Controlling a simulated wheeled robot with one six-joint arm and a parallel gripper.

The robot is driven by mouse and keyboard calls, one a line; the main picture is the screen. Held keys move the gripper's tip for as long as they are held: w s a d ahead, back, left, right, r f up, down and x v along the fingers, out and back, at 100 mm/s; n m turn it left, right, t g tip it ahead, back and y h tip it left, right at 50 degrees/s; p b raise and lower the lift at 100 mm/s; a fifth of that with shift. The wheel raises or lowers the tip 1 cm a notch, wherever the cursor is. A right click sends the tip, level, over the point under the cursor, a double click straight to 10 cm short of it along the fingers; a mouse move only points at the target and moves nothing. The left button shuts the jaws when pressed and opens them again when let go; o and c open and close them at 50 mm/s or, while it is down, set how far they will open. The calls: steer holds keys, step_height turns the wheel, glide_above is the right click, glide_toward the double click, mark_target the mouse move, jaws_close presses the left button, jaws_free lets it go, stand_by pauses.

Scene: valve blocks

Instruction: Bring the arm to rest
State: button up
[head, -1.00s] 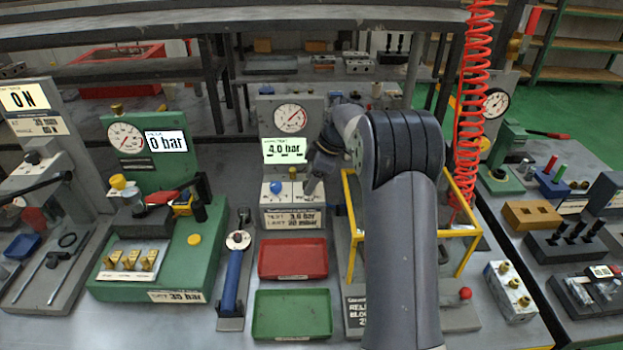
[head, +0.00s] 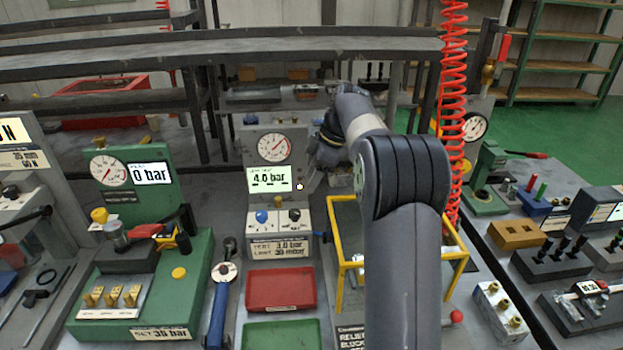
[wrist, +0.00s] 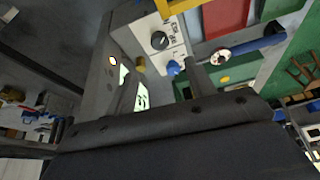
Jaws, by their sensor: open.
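My arm (head: 402,230) rises from the bottom of the head view and bends back and left at its upper end. My gripper (head: 320,155) is open, with nothing seen in it, beside the right edge of the grey gauge panel (head: 252,165); its fingertips are hard to make out. The panel's display (head: 269,179) reads 4.0 bar. A blue knob (head: 262,217) and a black knob (head: 294,215) sit below it. In the wrist view, a dark part of my gripper fills the bottom, with the black knob (wrist: 159,41) and blue knob (wrist: 174,68) beyond it.
A yellow frame (head: 400,275) stands close behind and beside my arm. A red tray (head: 280,288) and green tray (head: 283,335) lie in front of the panel. A green test block (head: 195,285) stands left, a coiled red hose (head: 453,120) hangs right, and dark shelves (head: 300,50) rise behind.

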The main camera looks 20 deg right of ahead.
mark_target(295, 212)
steer(key=x, duration=1.1)
steer(key=shift+r, duration=0.1)
